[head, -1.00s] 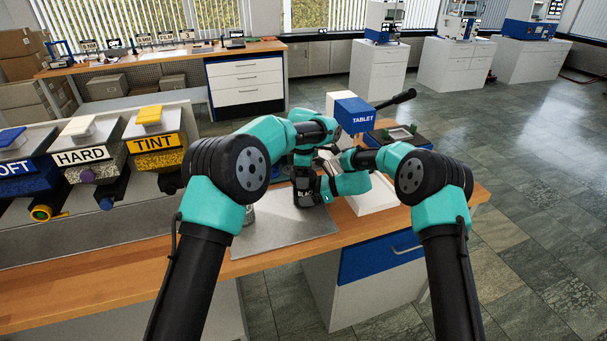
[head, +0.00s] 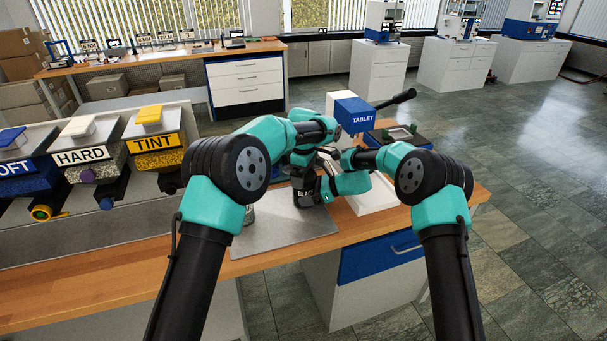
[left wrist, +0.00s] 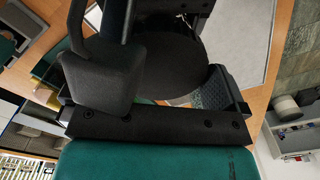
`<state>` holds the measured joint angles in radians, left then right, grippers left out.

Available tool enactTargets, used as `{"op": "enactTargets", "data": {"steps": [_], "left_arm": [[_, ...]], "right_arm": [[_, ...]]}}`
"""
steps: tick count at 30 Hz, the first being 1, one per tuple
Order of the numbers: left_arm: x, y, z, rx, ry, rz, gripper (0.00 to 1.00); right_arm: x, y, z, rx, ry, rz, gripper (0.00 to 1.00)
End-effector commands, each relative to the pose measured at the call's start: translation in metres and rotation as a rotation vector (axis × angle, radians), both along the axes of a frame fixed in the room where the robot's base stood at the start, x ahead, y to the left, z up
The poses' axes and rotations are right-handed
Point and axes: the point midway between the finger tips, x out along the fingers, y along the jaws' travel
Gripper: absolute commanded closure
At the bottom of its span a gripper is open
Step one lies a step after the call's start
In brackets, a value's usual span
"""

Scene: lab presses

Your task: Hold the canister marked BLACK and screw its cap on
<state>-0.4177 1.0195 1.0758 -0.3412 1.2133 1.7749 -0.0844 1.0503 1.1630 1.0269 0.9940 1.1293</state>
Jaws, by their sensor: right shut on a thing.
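The dark canister marked BLACK (head: 303,193) stands upright above the grey mat in the head view, partly hidden by my arms. My right gripper (head: 318,191) reaches it from the right and is shut on its body. My left gripper (head: 304,165) is directly above the canister, pointing down. In the left wrist view, a dark round disc (left wrist: 175,65), which looks like the cap or canister top, lies between the left gripper's fingers (left wrist: 172,85). I cannot tell whether both fingers touch it. The cap's thread is hidden.
The grey mat (head: 270,232) has free room at its front. A pale container (head: 248,214) is mostly hidden behind my left arm. Hoppers marked HARD (head: 85,157) and TINT (head: 155,143) stand left.

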Motion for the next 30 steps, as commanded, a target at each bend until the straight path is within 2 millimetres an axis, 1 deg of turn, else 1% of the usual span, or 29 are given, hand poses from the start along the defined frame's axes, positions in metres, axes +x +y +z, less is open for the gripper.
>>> {"op": "enactTargets", "data": {"steps": [4, 7, 15, 18, 30], "left_arm": [[0.000, 0.000, 0.001, 0.000, -0.001, 0.000, 0.00], [0.000, 0.000, 0.007, -0.001, -0.002, 0.001, 0.00], [0.000, 0.000, 0.037, -0.002, -0.002, 0.001, 0.00], [0.000, 0.000, 0.044, -0.001, -0.001, 0.001, 0.00], [0.000, 0.000, 0.048, 0.000, -0.001, 0.021, 0.00]], "right_arm": [[0.000, 0.000, 0.000, 0.000, 0.000, 0.000, 0.92], [0.000, 0.000, 0.000, 0.000, 0.000, 0.000, 0.92], [0.000, 0.000, 0.000, 0.000, 0.000, 0.000, 0.92], [0.000, 0.000, 0.000, 0.000, 0.000, 0.000, 0.92], [0.000, 0.000, 0.000, 0.000, 0.000, 0.000, 0.92]]}}
